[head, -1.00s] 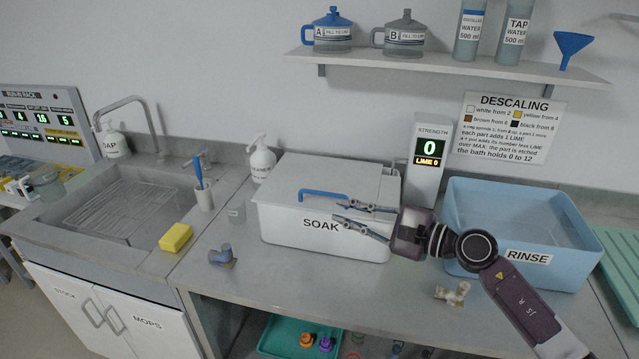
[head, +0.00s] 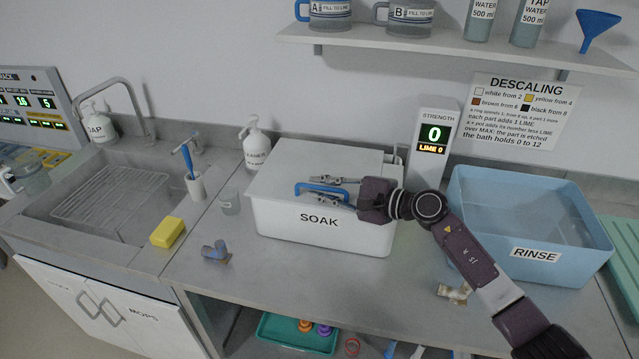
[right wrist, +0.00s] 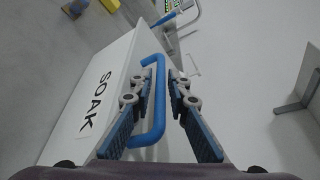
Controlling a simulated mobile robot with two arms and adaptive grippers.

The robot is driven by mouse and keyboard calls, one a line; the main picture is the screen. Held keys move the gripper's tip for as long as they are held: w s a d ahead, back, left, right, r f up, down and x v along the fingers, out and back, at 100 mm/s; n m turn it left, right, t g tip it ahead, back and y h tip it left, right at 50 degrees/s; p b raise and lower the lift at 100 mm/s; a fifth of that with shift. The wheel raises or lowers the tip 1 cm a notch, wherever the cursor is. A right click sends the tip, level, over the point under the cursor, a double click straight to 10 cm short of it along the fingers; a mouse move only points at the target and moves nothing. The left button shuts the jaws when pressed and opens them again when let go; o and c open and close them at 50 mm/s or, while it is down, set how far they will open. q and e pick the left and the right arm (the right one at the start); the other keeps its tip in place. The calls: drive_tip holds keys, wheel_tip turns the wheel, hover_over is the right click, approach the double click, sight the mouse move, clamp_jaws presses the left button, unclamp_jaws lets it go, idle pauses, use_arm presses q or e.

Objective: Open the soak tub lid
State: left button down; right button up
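The white soak tub (head: 290,218), labelled SOAK, stands on the counter with its flat white lid (head: 300,160) closed. A blue bar handle (head: 300,188) sits near the lid's front edge. My right gripper (head: 322,188) is at the handle, coming in from the right. In the right wrist view its fingers (right wrist: 163,85) are spread, with the blue handle (right wrist: 158,100) between them, nearer the left finger. Whether a finger touches the handle cannot be told. My left gripper is not in view.
A blue RINSE tub (head: 530,225) stands to the right, with a strength display (head: 433,140) behind. A pale fitting (head: 454,293) and a blue-grey fitting (head: 215,250) lie on the counter. A soap bottle (head: 256,145) stands left of the tub. A shelf (head: 450,50) runs above.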

drive_tip(key=shift+a+r, duration=0.1)
drive_tip(key=shift+a, duration=0.05)
clamp_jaws()
idle(0.4)
